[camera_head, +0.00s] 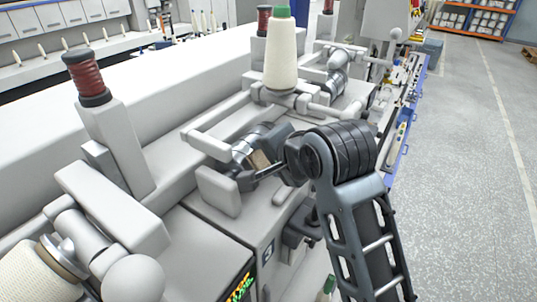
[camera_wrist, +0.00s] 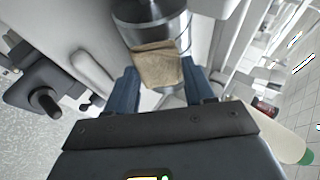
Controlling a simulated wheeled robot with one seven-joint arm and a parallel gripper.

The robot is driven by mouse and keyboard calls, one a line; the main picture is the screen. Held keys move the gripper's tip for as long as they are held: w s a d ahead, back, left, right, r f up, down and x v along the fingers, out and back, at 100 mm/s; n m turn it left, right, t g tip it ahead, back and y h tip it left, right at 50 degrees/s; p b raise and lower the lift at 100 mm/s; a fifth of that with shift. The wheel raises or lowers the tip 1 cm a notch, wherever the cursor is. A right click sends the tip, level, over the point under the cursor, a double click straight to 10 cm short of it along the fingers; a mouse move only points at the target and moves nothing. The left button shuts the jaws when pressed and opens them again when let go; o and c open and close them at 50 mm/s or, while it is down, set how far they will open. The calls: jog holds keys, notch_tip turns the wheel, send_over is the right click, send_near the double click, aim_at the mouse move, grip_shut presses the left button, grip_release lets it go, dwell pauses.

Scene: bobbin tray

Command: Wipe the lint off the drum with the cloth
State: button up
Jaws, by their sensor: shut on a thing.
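The cloth (camera_wrist: 157,66) is a small tan-brown folded piece. It also shows in the head view (camera_head: 260,160). My gripper (camera_head: 266,172) is shut on it, with the two blue-grey fingers at its sides in the wrist view (camera_wrist: 163,82). The drum (camera_wrist: 150,14) is a shiny metal cylinder directly beyond the cloth, and it shows in the head view (camera_head: 248,143) between grey machine arms. The cloth's far edge is against or very close to the drum; I cannot tell whether they touch. I cannot make out lint; my gripper and the cloth hide part of the drum.
A cream yarn cone (camera_head: 282,55) with a green top stands behind the drum. A dark red bobbin (camera_head: 86,75) stands on a post at left. A grey block (camera_head: 219,191) sits just left of my gripper. The floor at right is open.

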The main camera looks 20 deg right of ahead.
jog(key=shift+w+a+f, duration=0.25)
jog(key=shift+w+f, duration=0.1)
dwell(0.7)
jog(key=shift+w+d+r, duration=0.1)
jog(key=shift+w+d, duration=0.35)
jog(key=shift+d, duration=0.3)
jog(key=shift+w+d+p, duration=1)
jog(key=shift+d+p, duration=0.3)
jog(key=shift+p, duration=0.1)
dwell(0.5)
jog(key=shift+s+a, duration=1)
jog(key=shift+a, duration=0.3)
jog(key=shift+s+a, duration=0.4)
jog(key=shift+a, duration=0.35)
jog(key=shift+w+d, duration=0.45)
jog(key=shift+d, duration=0.25)
jog(key=shift+w+d, duration=0.45)
jog(key=shift+d, duration=0.25)
dwell(0.7)
